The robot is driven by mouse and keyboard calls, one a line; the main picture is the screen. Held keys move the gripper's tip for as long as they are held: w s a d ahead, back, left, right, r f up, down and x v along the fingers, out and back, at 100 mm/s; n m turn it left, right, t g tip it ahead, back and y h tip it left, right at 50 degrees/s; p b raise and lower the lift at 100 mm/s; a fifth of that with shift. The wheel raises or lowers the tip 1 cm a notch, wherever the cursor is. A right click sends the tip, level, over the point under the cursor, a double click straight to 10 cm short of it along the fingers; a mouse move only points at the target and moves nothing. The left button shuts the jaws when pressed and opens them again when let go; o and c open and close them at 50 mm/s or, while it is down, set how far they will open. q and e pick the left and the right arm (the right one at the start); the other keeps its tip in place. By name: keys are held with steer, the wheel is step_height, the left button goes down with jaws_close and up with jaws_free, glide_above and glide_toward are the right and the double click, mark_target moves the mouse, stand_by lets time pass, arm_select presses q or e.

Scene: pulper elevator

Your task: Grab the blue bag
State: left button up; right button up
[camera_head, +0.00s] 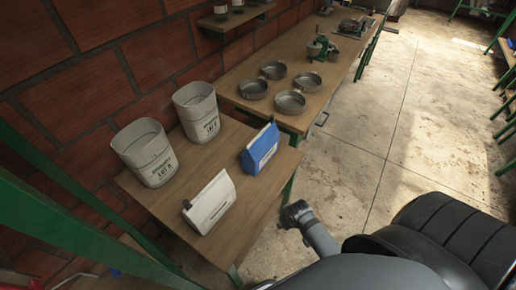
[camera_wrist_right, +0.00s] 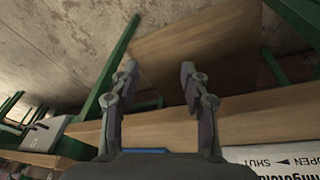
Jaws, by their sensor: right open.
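The blue bag (camera_head: 260,148) stands on the near wooden table, toward its right edge. It has a white top edge and a pale label. My right gripper (camera_head: 292,213) is just off the table's right edge, apart from the bag. In the right wrist view my right gripper (camera_wrist_right: 159,72) is open, with nothing between its fingers. A small strip of blue (camera_wrist_right: 147,151) shows low behind the gripper there; I cannot tell for sure that it is the bag. My left gripper is not in view.
A white bag (camera_head: 211,203) stands nearer on the table (camera_head: 249,204), with two white buckets (camera_head: 146,152) (camera_head: 197,111) behind by the brick wall. A farther bench (camera_head: 300,114) holds several metal pans (camera_head: 290,102) and a green grinder (camera_head: 321,48). Open floor (camera_head: 400,130) lies to the right.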

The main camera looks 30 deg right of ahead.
steer(key=w+r+m, duration=0.1)
steer(key=w+r, duration=0.2)
steer(key=r, duration=0.4)
steer(key=w+r+m, duration=0.1)
steer(key=w+r, duration=0.2)
steer(key=r, duration=0.4)
steer(key=m+h+p, duration=0.1)
steer(key=m+h, duration=0.2)
steer(key=m, duration=0.8)
glide_toward(262, 132)
steer(key=w+f, duration=0.1)
steer(key=w+d+f, duration=0.1)
steer(key=shift+f+g, duration=0.25)
steer(key=shift+g, duration=0.05)
steer(key=shift+s+d+f+p, duration=0.1)
steer(key=shift+f+p, duration=0.1)
steer(key=shift+p, duration=0.2)
steer(key=x, duration=0.2)
steer(key=p+x, duration=0.1)
steer(key=x, duration=0.1)
steer(key=shift+s, duration=0.2)
steer(key=shift+w+d+f, duration=0.1)
steer(key=shift+f, duration=0.3)
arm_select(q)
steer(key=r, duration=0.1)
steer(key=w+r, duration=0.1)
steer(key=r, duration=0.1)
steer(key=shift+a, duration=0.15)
arm_select(e)
jaws_close()
